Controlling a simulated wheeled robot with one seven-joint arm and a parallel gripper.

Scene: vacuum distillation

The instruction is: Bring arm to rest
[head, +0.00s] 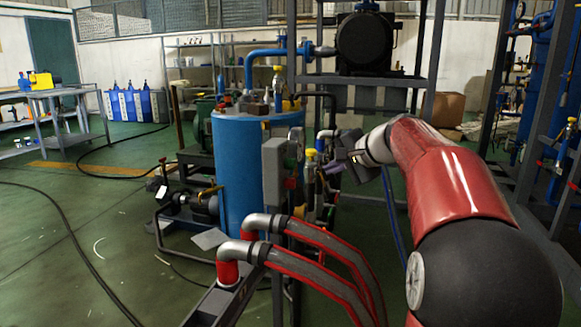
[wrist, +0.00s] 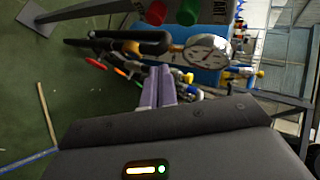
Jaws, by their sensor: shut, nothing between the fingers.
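My red arm reaches in from the right in the head view. My gripper (head: 334,167) is at its end, just right of the blue tank (head: 238,150) and its valves and pipes. In the wrist view my gripper's two purple fingers (wrist: 157,88) lie side by side, shut with nothing between them. They point toward the pipework, below a round pressure gauge (wrist: 208,52) in that picture. I cannot tell the exact gap between fingertips and pipework.
A grey control box (head: 274,171) with buttons stands left of the gripper. Red-and-grey hoses (head: 318,262) curve in front. A dark steel frame (head: 428,60) rises behind, and blue pipework stands at the right. Green floor is open at the left, with black cables (head: 62,222) on it.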

